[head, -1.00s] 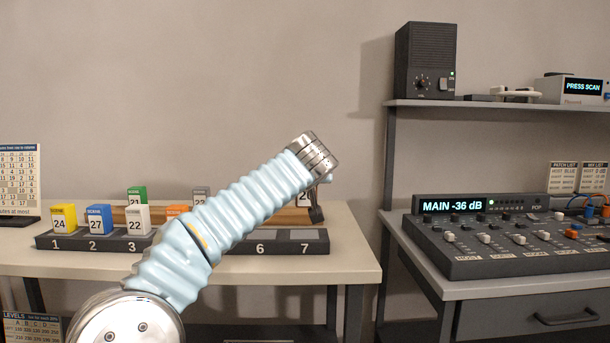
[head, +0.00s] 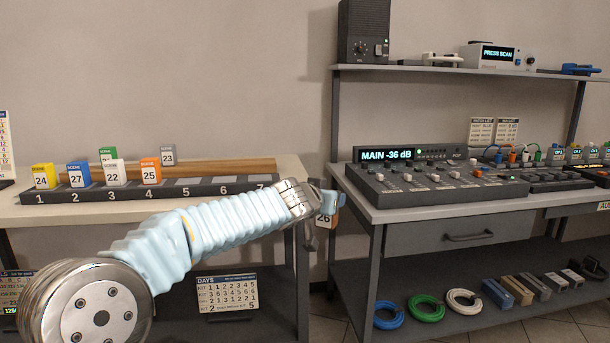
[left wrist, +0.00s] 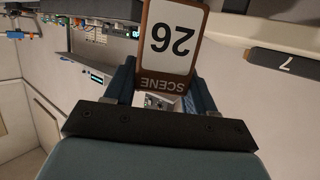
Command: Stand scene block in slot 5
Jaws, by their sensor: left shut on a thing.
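My left gripper (head: 327,203) is shut on a brown scene block with a white face reading 26 (head: 324,220). The block also shows upside down between the fingers in the left wrist view (left wrist: 172,40). It hangs in the air just past the right end of the desk. The dark slot rack (head: 130,193) has numbered slots. Yellow 24 (head: 44,177), blue 27 (head: 79,174), white 22 (head: 114,172) and orange 25 (head: 151,171) stand in slots 1 to 4. Slot 5 (head: 190,183) and slot 6 are empty. My right gripper is out of view.
A green block (head: 107,153) and a grey block 23 (head: 168,155) stand behind the rack by a wooden strip (head: 230,167). A gap separates the desk (head: 20,212) from the mixer bench (head: 410,212) at right. Cable coils (head: 426,308) lie on its lower shelf.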

